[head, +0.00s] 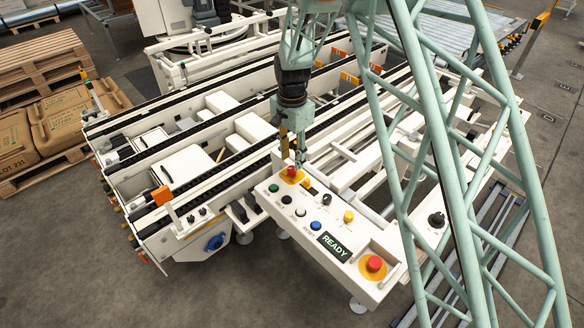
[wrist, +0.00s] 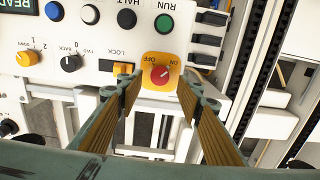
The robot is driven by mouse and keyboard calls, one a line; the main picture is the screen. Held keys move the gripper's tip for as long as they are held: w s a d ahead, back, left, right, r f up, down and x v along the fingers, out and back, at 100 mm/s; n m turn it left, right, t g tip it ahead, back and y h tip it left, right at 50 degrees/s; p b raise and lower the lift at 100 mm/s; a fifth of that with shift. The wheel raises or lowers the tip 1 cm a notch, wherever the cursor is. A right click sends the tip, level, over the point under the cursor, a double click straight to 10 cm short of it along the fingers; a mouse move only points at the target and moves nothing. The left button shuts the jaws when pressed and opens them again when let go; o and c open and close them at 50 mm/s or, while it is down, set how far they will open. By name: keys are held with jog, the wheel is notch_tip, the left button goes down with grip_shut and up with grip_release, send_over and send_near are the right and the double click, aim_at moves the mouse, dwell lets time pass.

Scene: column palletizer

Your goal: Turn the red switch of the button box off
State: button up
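The button box (head: 268,194) is a white sloped panel; it fills the upper left of the wrist view (wrist: 95,42). Its red switch (wrist: 160,76) is a round knob on a yellow plate marked ON and OFF, near the panel's edge. A pale mark on the knob seems to point up right, towards ON. In the head view the red switch (head: 291,172) sits just under my gripper (head: 292,158). In the wrist view my gripper (wrist: 158,84) is open, with one finger either side of the switch. I cannot tell how far above the panel the tips are.
Green RUN (wrist: 164,24), HALT (wrist: 126,19), a black knob (wrist: 70,63) and a yellow LOCK switch (wrist: 122,68) are close by on the panel. A red mushroom button (head: 374,263) and READY display (head: 333,246) are at its other end. Conveyor rails (head: 215,130) run behind.

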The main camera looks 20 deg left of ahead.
aim_at(292, 169)
jog(key=shift+f, duration=2.15)
jog(key=shift+c, duration=0.2)
jog(key=c, duration=0.8)
